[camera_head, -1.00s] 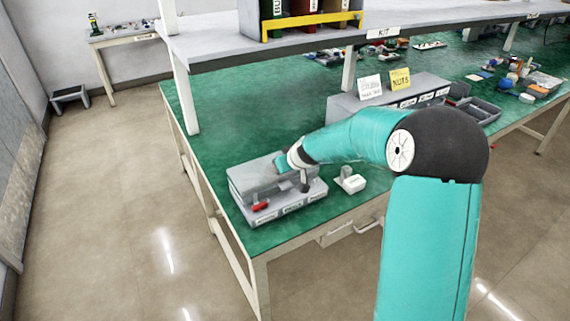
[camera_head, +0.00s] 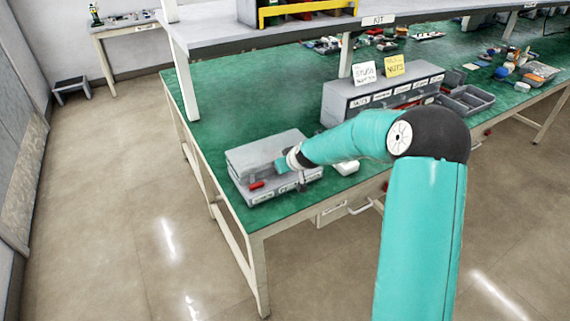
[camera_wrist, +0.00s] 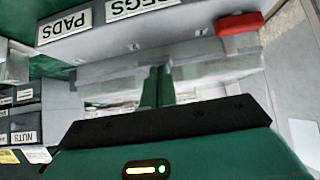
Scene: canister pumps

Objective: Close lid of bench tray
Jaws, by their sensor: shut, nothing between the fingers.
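The grey bench tray (camera_head: 262,197) sits at the near left corner of the green bench, with white labels along its front. Its grey lid (camera_head: 262,150) stands raised above the tray, leaving a gap at the front. My gripper (camera_head: 281,166) is at the right part of the gap, close to the lid. In the wrist view my fingers (camera_wrist: 158,84) are together and empty, in front of grey panels; whether they touch the lid I cannot tell.
A white item (camera_head: 347,167) lies right of the tray, partly behind my arm. A grey labelled drawer unit (camera_head: 345,105) with two cards stands farther back. A shelf (camera_head: 330,33) spans the bench above. Green bench surface (camera_head: 240,110) is clear behind the tray.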

